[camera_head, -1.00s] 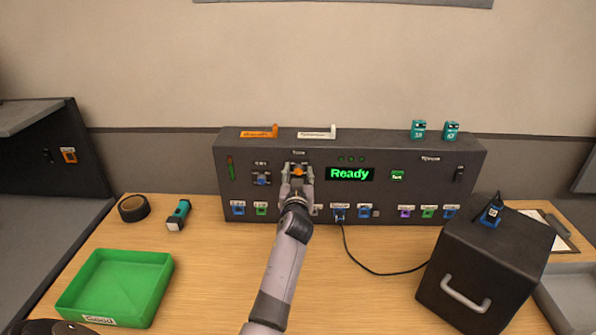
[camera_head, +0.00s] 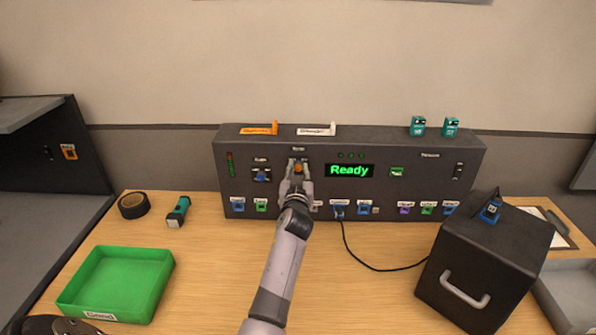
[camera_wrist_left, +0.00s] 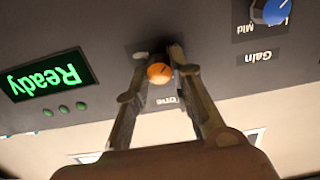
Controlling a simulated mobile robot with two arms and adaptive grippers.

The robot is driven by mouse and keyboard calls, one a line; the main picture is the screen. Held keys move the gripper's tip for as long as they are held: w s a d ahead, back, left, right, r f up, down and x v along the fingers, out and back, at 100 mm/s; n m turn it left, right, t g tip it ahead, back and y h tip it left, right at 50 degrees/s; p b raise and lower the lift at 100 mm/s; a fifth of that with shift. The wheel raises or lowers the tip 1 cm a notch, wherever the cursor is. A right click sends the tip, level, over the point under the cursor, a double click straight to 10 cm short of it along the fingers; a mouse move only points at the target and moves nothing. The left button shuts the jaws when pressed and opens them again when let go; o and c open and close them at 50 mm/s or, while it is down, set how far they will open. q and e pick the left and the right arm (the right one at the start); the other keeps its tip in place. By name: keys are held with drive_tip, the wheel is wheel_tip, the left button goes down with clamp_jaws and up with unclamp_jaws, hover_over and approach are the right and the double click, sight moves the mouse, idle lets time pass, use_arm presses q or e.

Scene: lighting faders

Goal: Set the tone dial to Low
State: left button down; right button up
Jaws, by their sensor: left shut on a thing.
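The tone dial is a small orange knob (camera_head: 298,167) on the front of the dark console (camera_head: 400,190), left of the green "Ready" display. In the left wrist view, which is upside down, the orange dial (camera_wrist_left: 159,73) sits between the fingers of my left gripper (camera_wrist_left: 159,57). My left gripper (camera_head: 297,172) is shut on the dial, with one finger on each side. A dark mark shows on the knob, but its setting is unclear. The scale around it is mostly hidden by the fingers.
The blue gain dial (camera_head: 262,175) is close on the left; it also shows in the wrist view (camera_wrist_left: 270,10). Several coloured sockets line the console's lower edge, with a cable plugged in. A green tray (camera_head: 165,285), flashlight (camera_head: 178,212), tape roll (camera_head: 133,205) and black box (camera_head: 450,270) stand in front.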

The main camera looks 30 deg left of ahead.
use_arm(q)
drive_tip(key=m, duration=0.3)
drive_tip(key=shift+m, duration=0.3)
drive_tip(key=m, duration=0.4)
drive_tip(key=shift+m+b, duration=0.3)
drive_tip(key=m, duration=0.5)
drive_tip(key=shift+w+d+p, duration=0.1)
drive_tip(key=shift+p, duration=0.3)
drive_tip(key=shift+f+m+p, duration=0.1)
drive_tip(key=shift+m+p, duration=0.4)
drive_tip(key=shift+m, duration=1.8)
drive_tip(key=c, duration=1.4)
unclamp_jaws()
drive_tip(key=shift+d, duration=0.1)
